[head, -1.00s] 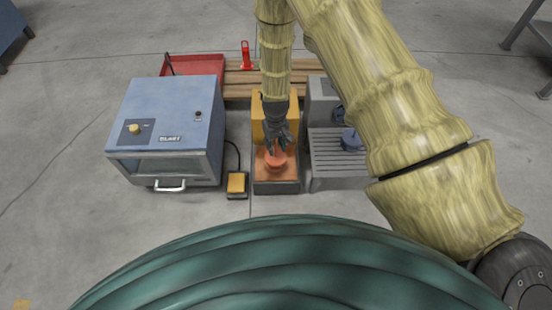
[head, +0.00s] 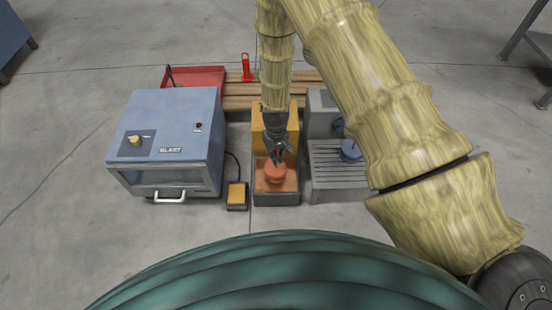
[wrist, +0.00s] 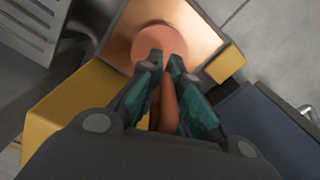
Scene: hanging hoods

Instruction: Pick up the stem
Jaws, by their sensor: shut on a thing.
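The stem (wrist: 169,105) is a slim copper-orange piece seen between my fingers in the wrist view. My gripper (wrist: 168,62) is shut on it, with one teal-and-dark finger on each side. Beyond the fingertips is a round orange disc (wrist: 158,42), on the copper-coloured bed of a small machine. In the head view my gripper (head: 278,158) points down just above the orange piece (head: 275,173). The fingers hide much of the stem, and I cannot tell whether it is joined to the disc or clear of it.
The small machine has a yellow upright (head: 262,118) behind its bed. A blue blast cabinet (head: 165,130) stands left, with a yellow foot pedal (head: 236,194) between. A grey slotted machine (head: 335,180) stands close on the right. A red tray (head: 197,77) and wooden planks lie behind.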

